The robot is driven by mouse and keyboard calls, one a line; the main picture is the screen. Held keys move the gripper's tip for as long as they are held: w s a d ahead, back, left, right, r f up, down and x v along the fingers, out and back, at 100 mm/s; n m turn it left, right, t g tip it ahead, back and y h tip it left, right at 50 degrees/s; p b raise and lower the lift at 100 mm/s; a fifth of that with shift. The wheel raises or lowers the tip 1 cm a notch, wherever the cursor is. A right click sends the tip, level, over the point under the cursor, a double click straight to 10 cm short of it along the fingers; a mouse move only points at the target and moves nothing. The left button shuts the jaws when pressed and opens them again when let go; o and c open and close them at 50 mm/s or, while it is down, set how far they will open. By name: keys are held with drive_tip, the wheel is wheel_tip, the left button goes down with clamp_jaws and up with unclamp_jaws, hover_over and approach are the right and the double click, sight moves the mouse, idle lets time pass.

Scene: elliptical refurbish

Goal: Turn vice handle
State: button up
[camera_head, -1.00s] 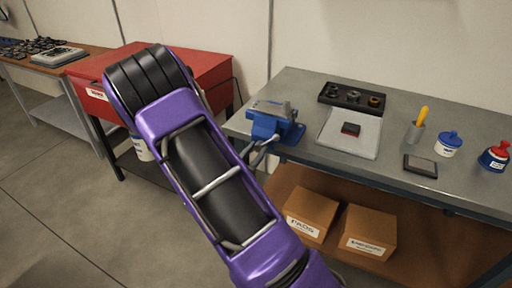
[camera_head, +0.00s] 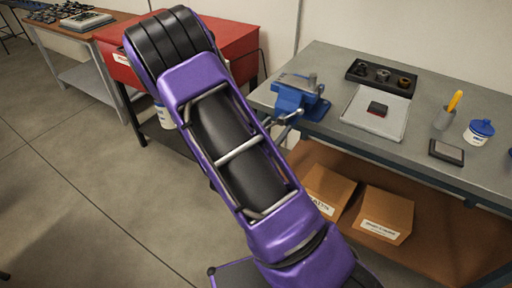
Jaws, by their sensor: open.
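A blue bench vice (camera_head: 296,98) with a grey top is fixed at the left front corner of the grey workbench (camera_head: 330,62). Its silver handle (camera_head: 291,119) shows at the vice's front, just below the bench edge, close to the right side of my purple arm in the picture. Part of the handle area is hard to make out beside the arm. My arm crosses the middle of the view, and my gripper cannot be seen, so its place relative to the handle does not show.
Cardboard boxes (camera_head: 383,216) sit on the lower shelf. A red cabinet (camera_head: 226,35) stands left. Floor at left is clear.

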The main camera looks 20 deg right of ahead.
drive_tip(key=v, duration=1.5)
drive_tip(key=shift+s, duration=0.1)
drive_tip(key=shift+c, duration=0.2)
